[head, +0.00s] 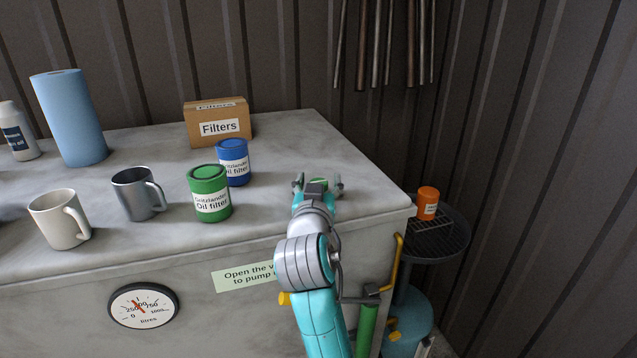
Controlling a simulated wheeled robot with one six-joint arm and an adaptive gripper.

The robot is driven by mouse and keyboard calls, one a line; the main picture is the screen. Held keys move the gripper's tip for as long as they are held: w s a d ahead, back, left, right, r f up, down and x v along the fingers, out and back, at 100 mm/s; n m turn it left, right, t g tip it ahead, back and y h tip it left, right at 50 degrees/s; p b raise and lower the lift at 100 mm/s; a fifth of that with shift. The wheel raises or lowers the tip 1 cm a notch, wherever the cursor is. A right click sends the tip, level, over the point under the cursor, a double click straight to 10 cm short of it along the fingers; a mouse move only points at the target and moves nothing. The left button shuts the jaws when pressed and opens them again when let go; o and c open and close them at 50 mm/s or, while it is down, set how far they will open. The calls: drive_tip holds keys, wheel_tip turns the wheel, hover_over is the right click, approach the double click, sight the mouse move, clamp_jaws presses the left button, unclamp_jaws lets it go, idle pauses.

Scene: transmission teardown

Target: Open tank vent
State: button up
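The tank (330,133) is a large grey, worn block with a flat top. My wrist hides the near side and base of the cap. A pale green sign (243,277) on the front, partly hidden by my arm, reads "Open the v… to pump".
Green (209,193) and blue (233,161) oil filter cans, a Filters box (218,123) and two mugs (138,193) stand left of my gripper. A litre gauge (143,306) is on the front. A yellow handle (396,262) and a round stand (448,240) with an orange can (427,203) are right.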

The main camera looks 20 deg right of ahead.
drive_tip(key=c, duration=1.1)
drive_tip(key=shift+n+y, duration=0.3)
drive_tip(key=shift+y, duration=0.2)
drive_tip(key=n+y, duration=0.2)
drive_tip(key=y, duration=0.1)
drive_tip(key=n+t+y, duration=0.1)
drive_tip(key=n+y, duration=0.1)
drive_tip(key=y, duration=0.2)
drive_tip(key=shift+d+n, duration=0.15)
drive_tip(key=shift+n, duration=0.15)
drive_tip(key=shift+n+g+y, duration=0.45)
drive_tip(key=shift+n+y, duration=0.75)
drive_tip(key=shift+y, duration=0.6)
drive_tip(key=shift+n+g+y, duration=0.45)
drive_tip(key=shift+n+y, duration=0.75)
drive_tip(key=shift+y, duration=0.9)
drive_tip(key=o, duration=1.2)
